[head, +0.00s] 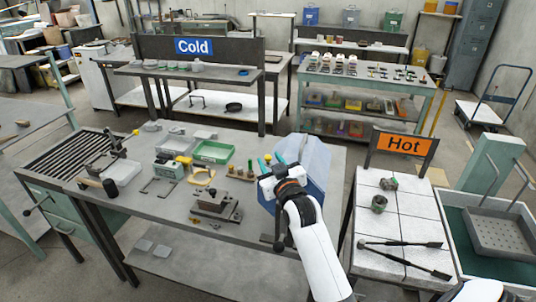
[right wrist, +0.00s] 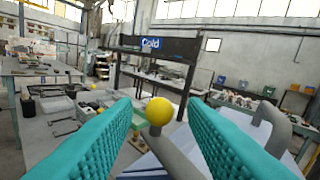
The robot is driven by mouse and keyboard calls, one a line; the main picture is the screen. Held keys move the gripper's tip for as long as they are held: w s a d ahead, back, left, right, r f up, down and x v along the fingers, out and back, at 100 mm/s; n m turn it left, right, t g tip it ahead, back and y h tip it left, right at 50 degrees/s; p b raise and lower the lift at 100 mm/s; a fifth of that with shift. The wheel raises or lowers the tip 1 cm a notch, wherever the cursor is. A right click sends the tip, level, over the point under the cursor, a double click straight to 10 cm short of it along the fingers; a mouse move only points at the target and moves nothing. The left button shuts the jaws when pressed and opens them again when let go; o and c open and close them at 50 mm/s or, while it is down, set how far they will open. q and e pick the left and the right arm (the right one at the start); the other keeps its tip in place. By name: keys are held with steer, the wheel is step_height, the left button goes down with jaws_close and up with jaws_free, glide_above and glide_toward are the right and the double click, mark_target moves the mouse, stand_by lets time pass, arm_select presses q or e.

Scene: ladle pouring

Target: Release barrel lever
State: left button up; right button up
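A lever with a yellow ball knob (head: 267,157) stands at the left side of a blue and pale grey faceted body (head: 308,158), perhaps the barrel, at the bench's right end. My right gripper (head: 270,164) has its teal fingers at the knob. In the right wrist view, the yellow knob (right wrist: 159,111) on its thick grey lever arm (right wrist: 168,145) shows between the two open fingers, with gaps on both sides. The lever's lower end is not clearly seen. My left gripper is in neither view.
The grey bench (head: 150,210) carries a green tray (head: 213,152), a dark metal fixture (head: 216,207) and small parts left of my right arm. A white-tiled table with a "Hot" sign (head: 402,145) stands to the right. A curved grey bar (right wrist: 272,122) shows beyond the right finger.

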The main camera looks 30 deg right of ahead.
steer(key=shift+x, duration=1.15)
jaws_close()
steer(key=shift+s+a+r+n+y, duration=0.1)
steer(key=shift+n+y, duration=0.3)
steer(key=shift+y, duration=0.2)
steer(key=shift+s+a+n+y, duration=0.1)
steer(key=shift+n+y, duration=0.3)
steer(key=shift+y, duration=0.2)
steer(key=shift+s+a+n+y+b, duration=0.1)
steer(key=shift+a+n+y+b, duration=0.15)
steer(key=shift+n+y+b, duration=0.5)
steer(key=shift+s+a+n+y, duration=0.15)
steer(key=shift+n+y, duration=0.3)
steer(key=shift+y, duration=0.7)
jaws_free()
steer(key=shift+a, duration=0.1)
